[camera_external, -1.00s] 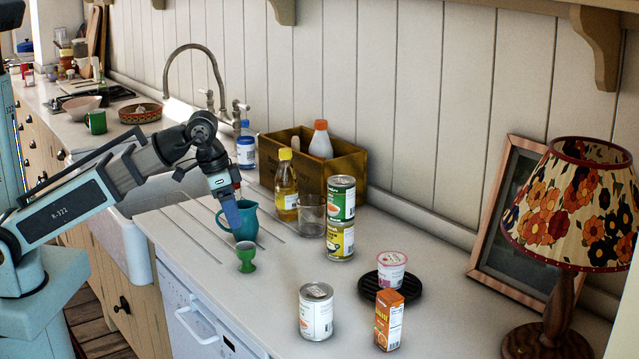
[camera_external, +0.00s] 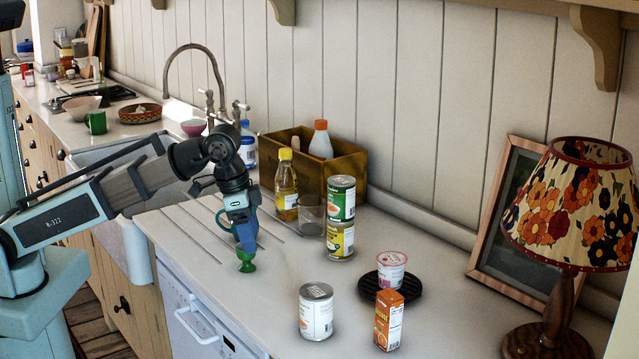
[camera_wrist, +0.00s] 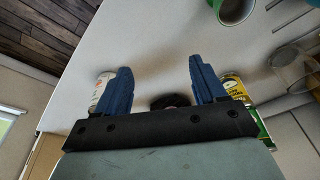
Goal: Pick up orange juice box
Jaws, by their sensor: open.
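The orange juice box (camera_external: 388,322) stands upright near the front of the worktop at the right, beside the white-labelled can and in front of the black trivet. I cannot make out the juice box in the wrist view.
A white-labelled can (camera_external: 316,312) stands left of the box. A pink-lidded tub (camera_external: 391,270) sits on the black trivet (camera_external: 412,289). Two stacked cans (camera_external: 341,220) and a glass (camera_external: 311,215) stand between gripper and wall.

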